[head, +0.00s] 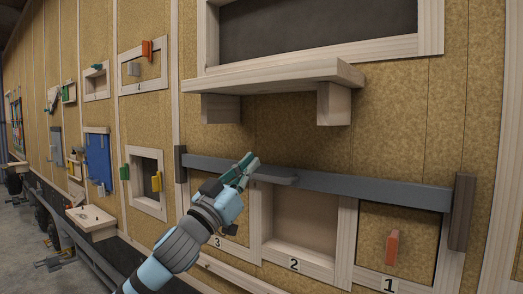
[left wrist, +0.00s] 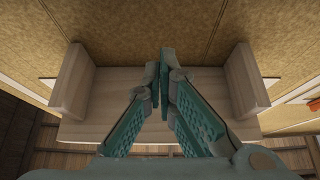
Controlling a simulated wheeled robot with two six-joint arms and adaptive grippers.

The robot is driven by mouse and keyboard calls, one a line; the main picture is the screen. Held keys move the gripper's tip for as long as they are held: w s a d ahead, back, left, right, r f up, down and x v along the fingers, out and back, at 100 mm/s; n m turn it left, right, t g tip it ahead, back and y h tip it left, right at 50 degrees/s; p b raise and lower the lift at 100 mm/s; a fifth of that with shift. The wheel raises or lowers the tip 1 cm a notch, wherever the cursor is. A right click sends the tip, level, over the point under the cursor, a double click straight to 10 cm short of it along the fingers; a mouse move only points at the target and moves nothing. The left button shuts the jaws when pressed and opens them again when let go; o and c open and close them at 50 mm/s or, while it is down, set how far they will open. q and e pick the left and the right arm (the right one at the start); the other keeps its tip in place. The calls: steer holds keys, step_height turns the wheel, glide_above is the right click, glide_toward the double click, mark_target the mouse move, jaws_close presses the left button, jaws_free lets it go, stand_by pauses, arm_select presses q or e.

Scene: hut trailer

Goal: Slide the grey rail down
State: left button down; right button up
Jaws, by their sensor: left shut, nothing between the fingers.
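The grey rail (head: 350,188) runs along the wall across the tops of three numbered bays, between a dark wooden post at each end. It slopes down to the right in the picture. The fingers (left wrist: 164,58) are shut and empty in the left wrist view; the rail is not clear there. My right gripper is not in view.
A wooden shelf (head: 275,76) on two blocks juts out above the rail; its underside (left wrist: 120,105) fills much of the left wrist view. Bay 2 (head: 300,225) is an open recess. Bay 1 has an orange handle (head: 392,247). My arm partly covers bay 3.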

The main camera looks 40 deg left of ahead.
arm_select(q)
steer(key=shift+w+f+p, duration=0.3)
steer(key=shift+w+p, duration=0.05)
steer(key=shift+w, duration=0.35)
steer(key=shift+w+f+p, duration=0.35)
steer(key=shift+w+p, duration=0.05)
steer(key=shift+w, duration=0.35)
steer(key=shift+w+f+p, duration=0.3)
steer(key=shift+w+p, duration=0.05)
steer(key=shift+w, duration=0.35)
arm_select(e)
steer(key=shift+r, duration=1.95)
arm_select(q)
step_height(320, 180, down, 4)
steer(key=b, duration=0.4)
steer(key=shift+f+b, duration=0.2)
steer(key=shift+b, duration=0.1)
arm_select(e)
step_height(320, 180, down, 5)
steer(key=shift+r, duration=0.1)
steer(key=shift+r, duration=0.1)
